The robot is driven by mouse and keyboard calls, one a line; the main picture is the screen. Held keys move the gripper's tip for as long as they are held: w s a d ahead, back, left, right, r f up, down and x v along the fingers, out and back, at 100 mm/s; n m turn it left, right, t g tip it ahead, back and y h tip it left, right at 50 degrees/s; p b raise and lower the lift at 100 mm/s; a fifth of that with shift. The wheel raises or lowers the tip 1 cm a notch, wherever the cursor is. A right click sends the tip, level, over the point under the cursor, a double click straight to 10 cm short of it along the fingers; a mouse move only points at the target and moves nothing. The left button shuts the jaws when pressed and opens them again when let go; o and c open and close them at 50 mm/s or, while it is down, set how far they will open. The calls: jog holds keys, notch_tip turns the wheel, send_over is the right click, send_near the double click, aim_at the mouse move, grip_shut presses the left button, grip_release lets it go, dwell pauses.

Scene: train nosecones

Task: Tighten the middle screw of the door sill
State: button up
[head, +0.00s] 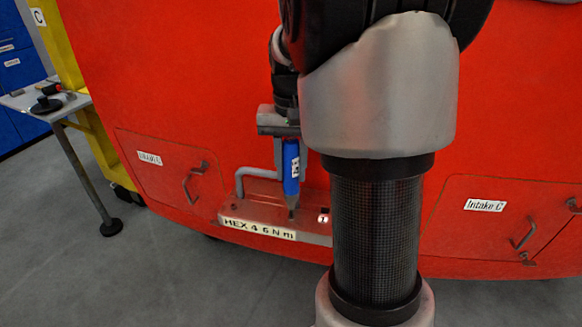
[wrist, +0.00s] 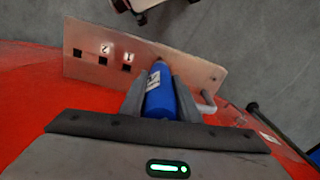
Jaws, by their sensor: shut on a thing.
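The door sill (head: 275,208) is a reddish plate low on the red nosecone, with a front label reading "HEX 4 6 N m". It shows from above in the wrist view (wrist: 200,74), with black squares and the marks "1" and "2" on its left half. My gripper (head: 291,150) is shut on a blue screwdriver (head: 291,182), held upright, tip down, over the sill. In the wrist view, my gripper (wrist: 159,88) has a finger on each side of the blue handle (wrist: 160,102). I cannot tell whether the tip touches the sill. No screw head is clearly visible.
A grey bent handle (head: 256,172) stands just left of the screwdriver. Handled hatches flank the sill, the left hatch (head: 165,180) and the right hatch (head: 490,225) marked "Intake C". A table (head: 45,105) with tools stands at far left. My arm hides the sill's right end.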

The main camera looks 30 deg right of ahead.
aim_at(292, 153)
jog(key=shift+f, duration=0.25)
dwell(0.7)
jog(key=shift+s+f+p, duration=0.1)
jog(key=shift+f+p, duration=0.35)
jog(key=shift+f, duration=0.1)
dwell(2.2)
jog(key=shift+r, duration=0.15)
jog(key=shift+r+p, duration=2.35)
jog(key=shift+r, duration=0.4)
jog(key=shift+d, duration=0.15)
